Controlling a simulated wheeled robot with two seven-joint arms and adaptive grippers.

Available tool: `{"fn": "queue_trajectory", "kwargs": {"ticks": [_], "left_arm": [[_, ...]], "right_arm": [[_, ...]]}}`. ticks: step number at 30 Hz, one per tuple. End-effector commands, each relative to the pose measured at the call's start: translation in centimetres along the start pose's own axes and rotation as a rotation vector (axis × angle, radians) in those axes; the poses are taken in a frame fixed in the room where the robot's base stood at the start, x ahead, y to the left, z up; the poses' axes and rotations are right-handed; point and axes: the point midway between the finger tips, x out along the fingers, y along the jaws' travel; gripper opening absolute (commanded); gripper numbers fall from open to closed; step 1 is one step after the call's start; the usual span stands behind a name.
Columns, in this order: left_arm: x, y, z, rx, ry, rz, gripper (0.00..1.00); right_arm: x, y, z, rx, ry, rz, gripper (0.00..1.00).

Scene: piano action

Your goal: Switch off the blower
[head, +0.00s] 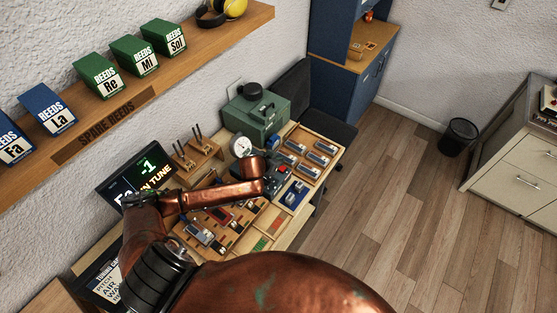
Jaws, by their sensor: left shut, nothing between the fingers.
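The blower appears to be the green metal box (262,117) with a black round cap on top, at the back of the workbench. A round white pressure gauge (241,146) stands in front of it. My left arm reaches across the bench from the left, and its dark gripper (279,179) is shut and empty, in front of the green box and beside the gauge. A small red part (284,168) shows right by the gripper; I cannot tell whether they touch. No switch is clear to see on the box. My right gripper is out of view.
Wooden trays with metal reeds (313,152) lie right of the gripper, and more parts lie below my arm. A tuner screen (143,172) and a wooden rack (196,153) stand at left. A shelf with reed boxes (141,53) runs above.

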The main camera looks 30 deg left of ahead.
Motion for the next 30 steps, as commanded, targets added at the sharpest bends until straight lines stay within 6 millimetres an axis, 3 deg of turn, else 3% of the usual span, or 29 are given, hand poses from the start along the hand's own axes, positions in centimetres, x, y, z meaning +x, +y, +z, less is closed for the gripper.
{"fn": "queue_trajectory", "kwargs": {"ticks": [6,12,18,30], "left_arm": [[-5.0,0.2,0.4,0.002,0.001,0.001,0.0],[-8.0,0.2,0.5,0.002,-0.001,-0.001,0.0],[-9.1,0.3,0.4,0.001,0.0,0.0,0.0],[-8.8,1.1,0.0,0.005,0.003,0.011,0.0]], "right_arm": [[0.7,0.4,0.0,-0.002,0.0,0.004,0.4],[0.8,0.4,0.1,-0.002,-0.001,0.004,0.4],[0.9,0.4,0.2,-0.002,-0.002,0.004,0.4],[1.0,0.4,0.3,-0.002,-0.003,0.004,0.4]]}}
